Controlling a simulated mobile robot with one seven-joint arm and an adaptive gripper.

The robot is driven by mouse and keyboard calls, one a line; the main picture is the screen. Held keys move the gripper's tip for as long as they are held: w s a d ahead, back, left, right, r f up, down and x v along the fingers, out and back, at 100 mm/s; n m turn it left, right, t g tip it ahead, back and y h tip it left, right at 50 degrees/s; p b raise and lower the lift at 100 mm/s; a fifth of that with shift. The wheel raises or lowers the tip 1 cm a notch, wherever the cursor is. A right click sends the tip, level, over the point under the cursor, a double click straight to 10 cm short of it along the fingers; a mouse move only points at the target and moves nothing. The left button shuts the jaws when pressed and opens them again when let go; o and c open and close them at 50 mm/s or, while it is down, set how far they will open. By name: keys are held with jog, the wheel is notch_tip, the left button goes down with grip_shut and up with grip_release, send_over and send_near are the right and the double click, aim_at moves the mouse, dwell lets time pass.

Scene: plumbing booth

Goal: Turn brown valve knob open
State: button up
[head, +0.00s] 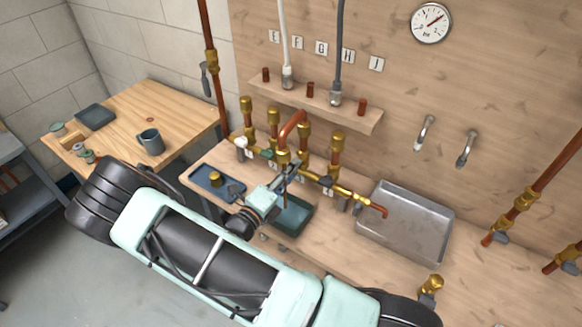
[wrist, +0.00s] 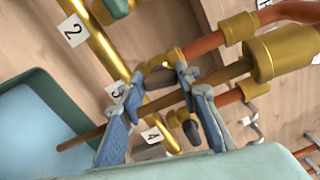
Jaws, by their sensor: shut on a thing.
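The brown valve knob (wrist: 158,77) shows in the wrist view between my fingertips, beside the label 3 on the brass pipe manifold (wrist: 104,52). My gripper (wrist: 159,76) is shut on it, with one fingertip at each side. In the head view my gripper (head: 292,172) reaches the manifold's middle and hides the knob. The knob's exact turn angle is hard to tell.
A green knob (head: 267,153) and a white knob (head: 241,142) sit left of my gripper; a dark knob (head: 327,181) sits right. A copper spout (head: 376,209) points over a metal sink (head: 408,222). A green tray (head: 293,215) and a blue tray (head: 207,181) lie in front.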

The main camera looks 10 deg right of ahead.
jog(key=shift+n, duration=0.5)
jog(key=o, duration=1.2)
jog(key=shift+c, duration=0.2)
jog(key=v, duration=1.2)
